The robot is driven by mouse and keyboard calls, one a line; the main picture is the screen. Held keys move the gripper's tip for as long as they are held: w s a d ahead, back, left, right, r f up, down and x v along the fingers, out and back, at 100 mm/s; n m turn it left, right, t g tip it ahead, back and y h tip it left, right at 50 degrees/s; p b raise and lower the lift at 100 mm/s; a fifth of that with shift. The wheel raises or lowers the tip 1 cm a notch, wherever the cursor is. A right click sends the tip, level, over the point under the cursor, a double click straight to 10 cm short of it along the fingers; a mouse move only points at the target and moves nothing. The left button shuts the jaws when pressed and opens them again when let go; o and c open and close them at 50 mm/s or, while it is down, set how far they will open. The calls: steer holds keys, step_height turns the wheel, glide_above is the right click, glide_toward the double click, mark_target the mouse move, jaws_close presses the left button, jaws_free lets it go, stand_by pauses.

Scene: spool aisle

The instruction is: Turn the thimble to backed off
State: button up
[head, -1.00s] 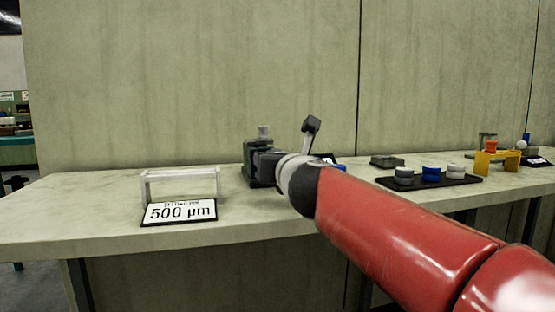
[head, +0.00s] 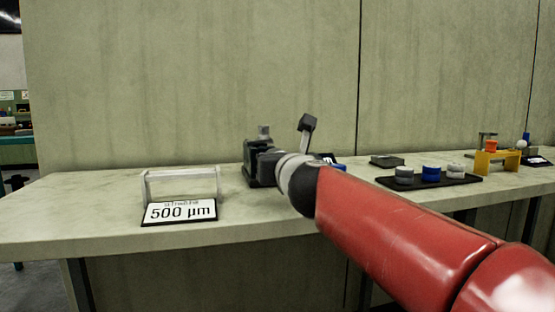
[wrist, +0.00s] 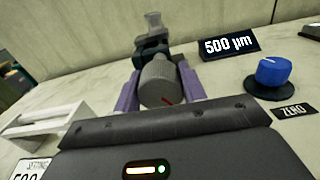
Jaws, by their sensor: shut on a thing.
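The thimble (wrist: 160,84) is a grey knurled knob with a red line on its end face, which points to the lower right in the wrist view. It sits at the front of a dark stage with a light post on top (wrist: 152,30), which also shows in the head view (head: 262,160). My gripper (wrist: 160,94) is shut on the thimble, one purple finger on each side. In the head view my own arm hides the thimble. A black display (wrist: 228,44) reading "500 µm" stands to the right of the stage.
A blue knob (wrist: 272,72) on a black base stands to the right, with a "ZERO" label (wrist: 294,110) near it. A white frame (head: 182,172) and a "500 µm" card (head: 179,212) are at the left. A black tray (head: 460,181) with blue and grey round pieces lies to the right.

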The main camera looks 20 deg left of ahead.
steer(key=n, duration=0.4)
steer(key=n+p, duration=0.1)
steer(key=n, duration=0.2)
steer(key=shift+n, duration=0.4)
steer(key=n+p, duration=0.1)
steer(key=n, duration=0.6)
steer(key=shift+a, duration=0.1)
steer(key=n+p, duration=0.2)
steer(key=n, duration=0.4)
steer(key=shift+f+n, duration=0.15)
steer(key=shift+n, duration=0.15)
steer(key=n+p, duration=0.1)
steer(key=n, duration=0.3)
steer(key=shift+n, duration=0.3)
steer(key=shift+f+n+p, duration=0.1)
steer(key=shift+n+p, duration=0.3)
steer(key=shift+n, duration=0.2)
steer(key=shift+f+n, duration=0.1)
steer(key=shift+n, duration=0.2)
steer(key=o, duration=1)
steer(key=shift+s, duration=0.1)
